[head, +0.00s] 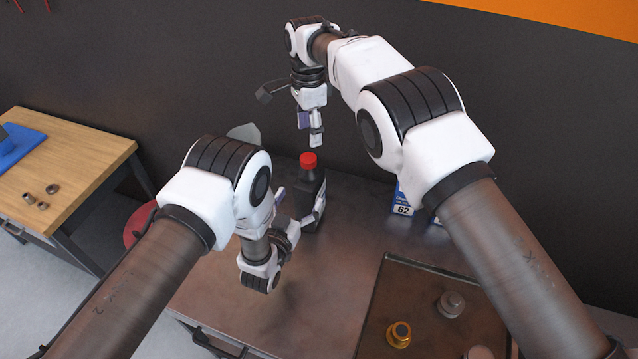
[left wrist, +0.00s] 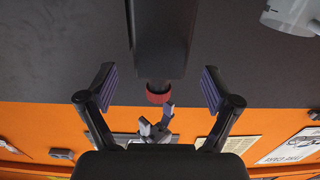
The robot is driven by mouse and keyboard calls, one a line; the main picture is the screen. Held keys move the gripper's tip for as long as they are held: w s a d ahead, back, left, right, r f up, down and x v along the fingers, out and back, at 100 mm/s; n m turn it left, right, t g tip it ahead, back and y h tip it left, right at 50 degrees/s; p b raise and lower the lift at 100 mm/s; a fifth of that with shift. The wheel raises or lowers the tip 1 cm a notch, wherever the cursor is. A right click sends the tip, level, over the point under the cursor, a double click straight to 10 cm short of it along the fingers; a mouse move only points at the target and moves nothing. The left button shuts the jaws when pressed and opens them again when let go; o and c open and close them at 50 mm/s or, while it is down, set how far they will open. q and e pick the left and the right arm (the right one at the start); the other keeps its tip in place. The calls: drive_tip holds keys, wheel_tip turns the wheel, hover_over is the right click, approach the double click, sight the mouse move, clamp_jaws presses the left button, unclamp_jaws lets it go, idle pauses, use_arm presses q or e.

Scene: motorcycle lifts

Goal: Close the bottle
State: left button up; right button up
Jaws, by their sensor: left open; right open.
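A dark bottle (head: 311,190) stands upright on the metal table, with a red cap (head: 308,160) at the top of its neck. I cannot tell how tightly the cap sits. My left gripper (head: 301,198) is open, with a finger on each side of the bottle's body; contact is unclear. In the left wrist view, the bottle (left wrist: 158,35) and red cap (left wrist: 158,92) appear between the spread fingers (left wrist: 158,80). My right gripper (head: 316,141) is open just above the cap, apparently apart from it. It also shows in the left wrist view (left wrist: 156,129).
A dark tray (head: 385,275) with gold and grey parts lies at the table's front right. A blue and white box (head: 403,203) stands right of the bottle. A wooden bench (head: 75,160) is at left. The dark wall is close behind.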

sight(308, 180)
use_arm(q)
drive_tip(key=shift+s+a+r, duration=0.35)
drive_tip(key=shift+s+r, duration=0.1)
drive_tip(key=shift+s, duration=0.25)
use_arm(e)
drive_tip(key=shift+s+a+r, duration=0.2)
drive_tip(key=shift+s+r, duration=0.1)
drive_tip(key=shift+s, duration=0.15)
drive_tip(key=shift+s+a+r, duration=0.2)
drive_tip(key=shift+s+r, duration=0.05)
drive_tip(key=shift+s, duration=0.2)
use_arm(q)
drive_tip(key=x, duration=0.6)
drive_tip(key=shift+w+d+f, duration=0.1)
drive_tip(key=shift+w+f, duration=0.1)
use_arm(e)
drive_tip(key=shift+w+d+f, duration=0.15)
drive_tip(key=shift+w+f, duration=0.05)
drive_tip(key=shift+w, duration=0.2)
use_arm(q)
drive_tip(key=shift+w+d+r, duration=0.1)
drive_tip(key=shift+w+d, duration=0.1)
drive_tip(key=shift+w, duration=0.4)
use_arm(e)
drive_tip(key=shift+s+r, duration=0.1)
drive_tip(key=shift+s, duration=0.05)
use_arm(q)
drive_tip(key=shift+w+d, duration=0.15)
drive_tip(key=shift+w, duration=0.15)
